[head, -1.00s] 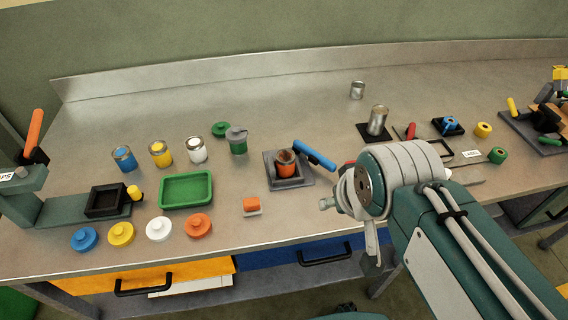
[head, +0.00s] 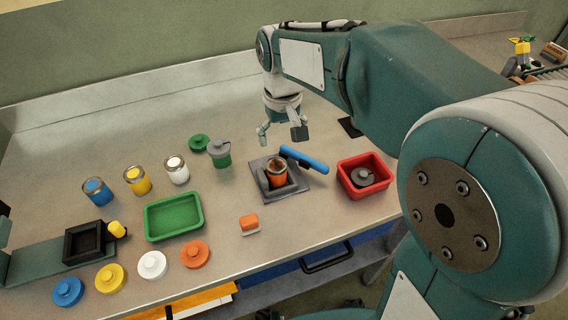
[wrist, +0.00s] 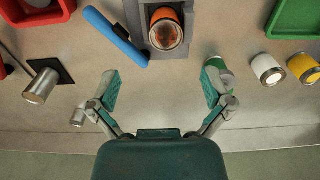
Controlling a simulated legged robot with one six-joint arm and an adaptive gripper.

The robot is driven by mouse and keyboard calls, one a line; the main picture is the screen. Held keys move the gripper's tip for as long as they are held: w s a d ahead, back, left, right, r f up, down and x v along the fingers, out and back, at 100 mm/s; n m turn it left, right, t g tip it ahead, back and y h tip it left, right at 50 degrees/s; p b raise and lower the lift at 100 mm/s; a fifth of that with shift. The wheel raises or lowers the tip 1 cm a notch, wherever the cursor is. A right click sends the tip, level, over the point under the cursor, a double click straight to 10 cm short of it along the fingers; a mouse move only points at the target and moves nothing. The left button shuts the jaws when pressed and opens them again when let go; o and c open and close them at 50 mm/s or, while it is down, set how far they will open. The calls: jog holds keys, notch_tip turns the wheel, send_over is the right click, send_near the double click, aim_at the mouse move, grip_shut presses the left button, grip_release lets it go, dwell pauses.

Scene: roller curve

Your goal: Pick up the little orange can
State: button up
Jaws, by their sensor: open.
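The little orange can (head: 277,172) stands upright in a grey square holder (head: 262,184) near the middle of the bench. Its open top shows brownish orange inside. In the wrist view the orange can (wrist: 166,30) is at the top centre, ahead of and between my fingers. My gripper (head: 282,134) is open and empty, just behind the can in the head view and apart from it. In the wrist view the spread fingers (wrist: 160,92) have bare bench between them.
A blue-handled part (head: 304,160) leans at the holder's right side. A red tray (head: 345,176) is to the right, a green tray (head: 172,216) to the left. A grey-lidded green can (head: 219,154) stands left of my gripper. Blue, yellow and white cans stand farther left.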

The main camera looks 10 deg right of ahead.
aim_at(276, 164)
jog(key=shift+w+a+f, duration=0.35)
jog(key=shift+w+f, duration=0.05)
jog(key=shift+f, duration=0.15)
notch_tip(276, 164, down, 5)
jog(key=shift+d+r, duration=0.15)
jog(key=f, duration=0.3)
jog(key=w+a+f, duration=0.1)
jog(key=f, duration=0.1)
jog(key=shift+a, duration=0.1)
jog(key=shift+s+f, duration=0.1)
jog(key=shift+f, duration=0.15)
jog(key=c, duration=1.2)
